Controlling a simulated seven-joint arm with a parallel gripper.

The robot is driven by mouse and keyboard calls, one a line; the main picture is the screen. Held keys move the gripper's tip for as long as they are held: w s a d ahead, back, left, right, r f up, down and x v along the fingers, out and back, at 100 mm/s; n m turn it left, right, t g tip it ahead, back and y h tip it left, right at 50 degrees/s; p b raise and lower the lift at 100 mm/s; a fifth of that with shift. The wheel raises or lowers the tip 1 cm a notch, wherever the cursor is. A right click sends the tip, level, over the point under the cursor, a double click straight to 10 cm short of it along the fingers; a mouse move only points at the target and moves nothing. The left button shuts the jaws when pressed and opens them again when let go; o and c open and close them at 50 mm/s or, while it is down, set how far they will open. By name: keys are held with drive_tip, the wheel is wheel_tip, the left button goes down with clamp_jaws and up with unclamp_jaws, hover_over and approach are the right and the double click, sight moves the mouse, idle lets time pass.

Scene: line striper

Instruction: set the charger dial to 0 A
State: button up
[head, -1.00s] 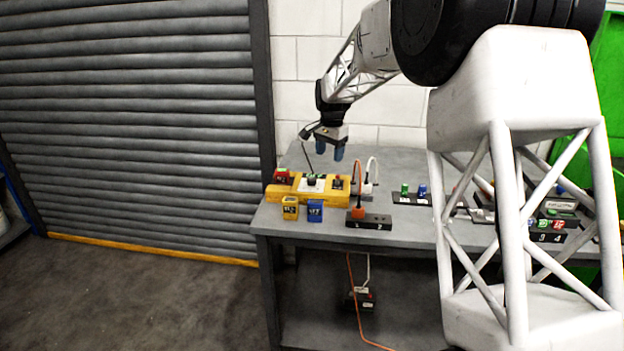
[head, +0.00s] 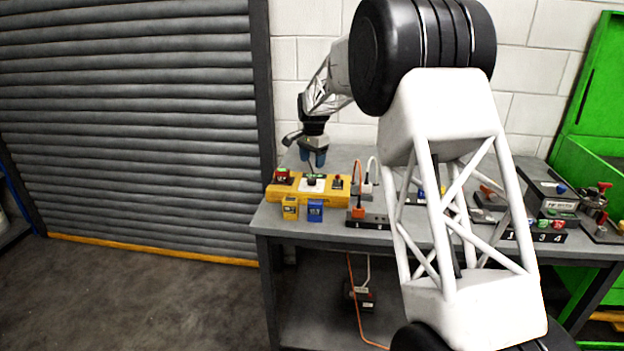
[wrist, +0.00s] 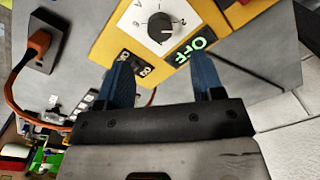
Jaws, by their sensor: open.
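The charger is a long yellow box (head: 328,196) at the left end of the workbench. Its dial (wrist: 160,25) is a round black knob on a white scale plate, in front of my fingertips in the wrist view. A white mark shows on the knob, but I cannot read its setting. A small display (wrist: 192,51) beside the dial shows green letters "OFF". In the head view the dial (head: 313,182) lies just below my gripper (head: 312,161). My gripper is open and empty, its two blue fingers (wrist: 160,68) apart, above the panel and off the knob.
A dark rocker switch (wrist: 136,64) sits beside the dial plate. A yellow block (head: 290,208) and a blue block (head: 315,210) stand before the charger. An orange plug (head: 358,212) with cable is in a black strip at right. Bare bench lies behind.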

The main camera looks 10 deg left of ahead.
sight(312, 179)
drive_tip(key=shift+w+f, duration=0.1)
drive_tip(key=shift+f, duration=3.75)
drive_tip(key=c, duration=0.9)
drive_tip(key=shift+n, duration=0.3)
